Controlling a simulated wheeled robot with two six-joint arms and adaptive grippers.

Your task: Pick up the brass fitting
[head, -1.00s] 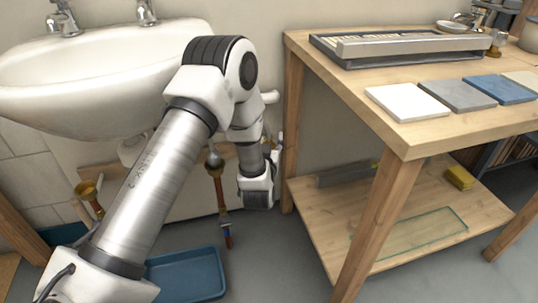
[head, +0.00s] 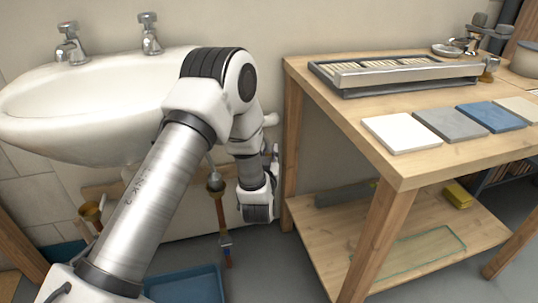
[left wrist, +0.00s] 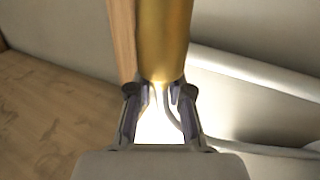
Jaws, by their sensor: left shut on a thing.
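The brass fitting (left wrist: 163,40) shows in the left wrist view as a smooth, gold-coloured cylinder at the upper middle. Its lower end sits at the fingertips of my left gripper (left wrist: 160,95), which is shut on it. The fitting's far end runs out of the picture. In the head view my left arm reaches down between the sink and the bench. The fingers there are too small and partly hidden, and I cannot make out the held fitting. My right gripper is not in view.
A white sink (head: 85,105) is at the left and a wooden bench (head: 400,174) with tiles at the right. A copper-coloured pipe (head: 221,215) hangs beside my wrist. A blue tray (head: 190,287) lies on the floor.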

